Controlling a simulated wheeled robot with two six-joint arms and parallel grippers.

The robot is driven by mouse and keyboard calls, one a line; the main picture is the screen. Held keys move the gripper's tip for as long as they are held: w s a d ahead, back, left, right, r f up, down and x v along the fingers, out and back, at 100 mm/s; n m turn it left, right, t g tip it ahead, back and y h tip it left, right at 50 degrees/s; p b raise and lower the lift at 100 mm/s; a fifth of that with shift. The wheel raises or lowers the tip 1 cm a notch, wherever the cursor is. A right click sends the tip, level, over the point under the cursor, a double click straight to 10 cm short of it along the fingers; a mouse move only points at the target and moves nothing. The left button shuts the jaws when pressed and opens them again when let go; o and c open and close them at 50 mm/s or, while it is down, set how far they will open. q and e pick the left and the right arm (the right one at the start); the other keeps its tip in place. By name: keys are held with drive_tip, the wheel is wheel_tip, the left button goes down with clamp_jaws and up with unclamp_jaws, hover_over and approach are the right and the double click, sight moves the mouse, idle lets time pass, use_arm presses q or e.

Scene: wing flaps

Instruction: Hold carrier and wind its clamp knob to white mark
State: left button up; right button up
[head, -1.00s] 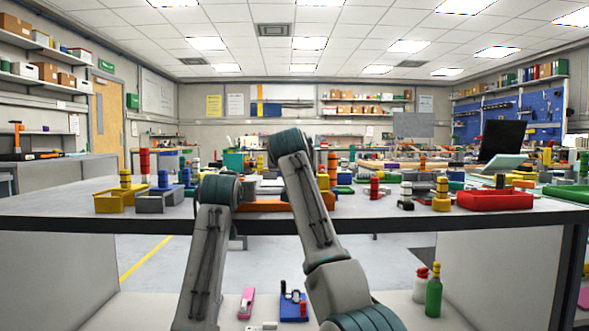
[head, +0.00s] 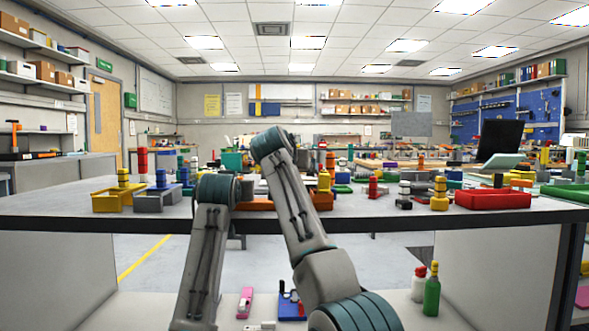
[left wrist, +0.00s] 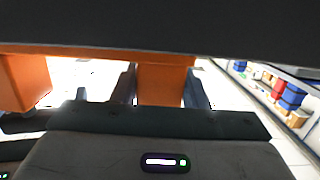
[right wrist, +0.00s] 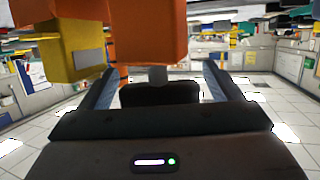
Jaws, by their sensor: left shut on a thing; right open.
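An orange carrier (head: 256,205) lies near the front edge of the table, partly hidden behind my right arm. In the left wrist view an orange part (left wrist: 165,82) stands between the fingers of my left gripper (left wrist: 160,90), which is shut on it. In the right wrist view my right gripper (right wrist: 160,82) is open. A large orange block (right wrist: 148,35) stands just beyond its fingers, with a small grey piece (right wrist: 157,75) below it. I cannot tell which part is the clamp knob, and I see no white mark. The head view hides both grippers behind my arms.
A yellow block (right wrist: 70,50) is left of the orange block in the right wrist view. On the table (head: 400,222), a yellow tray (head: 112,201) is at left and a red tray (head: 492,199) at right. Several coloured stacked posts stand between them.

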drive_tip(key=shift+o, duration=0.2)
drive_tip(key=shift+o, duration=1.4)
drive_tip(key=shift+r, duration=0.1)
wheel_tip(320, 180, up, 8)
drive_tip(key=shift+d, duration=0.1)
idle(1.2)
drive_tip(key=w+d, duration=0.1)
drive_tip(key=d, duration=0.8)
drive_tip(key=shift+d, duration=0.4)
drive_tip(key=shift+w, duration=0.1)
